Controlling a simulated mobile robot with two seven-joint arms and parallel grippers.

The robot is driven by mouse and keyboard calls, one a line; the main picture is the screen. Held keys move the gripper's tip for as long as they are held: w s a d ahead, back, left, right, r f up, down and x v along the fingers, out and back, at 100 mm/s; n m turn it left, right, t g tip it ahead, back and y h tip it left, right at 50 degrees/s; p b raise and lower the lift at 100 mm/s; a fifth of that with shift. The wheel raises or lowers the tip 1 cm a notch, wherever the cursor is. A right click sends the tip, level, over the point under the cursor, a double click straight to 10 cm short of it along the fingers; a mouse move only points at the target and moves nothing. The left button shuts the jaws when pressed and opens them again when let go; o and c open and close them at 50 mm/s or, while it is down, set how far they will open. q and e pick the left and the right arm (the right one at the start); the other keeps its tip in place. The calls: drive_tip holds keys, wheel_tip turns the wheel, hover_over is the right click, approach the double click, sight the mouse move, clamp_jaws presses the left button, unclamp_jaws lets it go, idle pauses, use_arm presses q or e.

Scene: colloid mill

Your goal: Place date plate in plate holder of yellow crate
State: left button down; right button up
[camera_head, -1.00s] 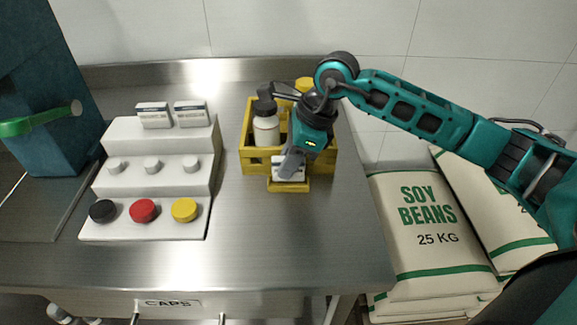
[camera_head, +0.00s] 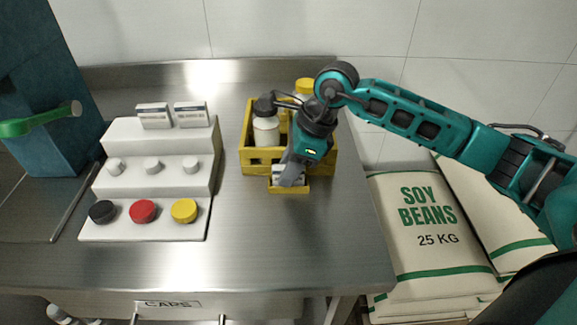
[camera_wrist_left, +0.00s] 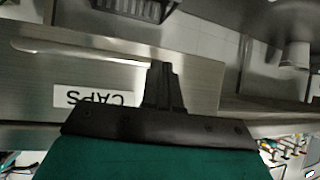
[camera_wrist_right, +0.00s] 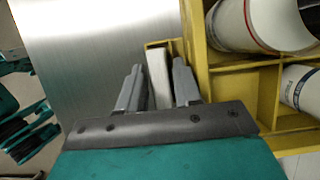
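The yellow crate (camera_head: 263,161) stands on the steel table, with a small plate holder (camera_head: 289,188) on its front side. A white date plate (camera_head: 279,173) stands in the holder, partly hidden by my right gripper. My right gripper (camera_head: 292,178) reaches down over the holder. In the right wrist view its two fingers (camera_wrist_right: 157,80) stand apart on either side of the white plate (camera_wrist_right: 159,75), with a narrow gap visible on the left.
The crate holds white bottles (camera_head: 266,130) with dark and yellow caps. A white stepped stand (camera_head: 150,222) to the left carries two labelled white blocks (camera_head: 154,115), grey knobs and coloured caps. Soy bean sacks (camera_head: 430,220) lie right of the table. The table front is clear.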

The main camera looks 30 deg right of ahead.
drive_tip(key=v, duration=1.1)
drive_tip(key=shift+r, duration=0.35)
drive_tip(key=shift+s+d+f, duration=0.1)
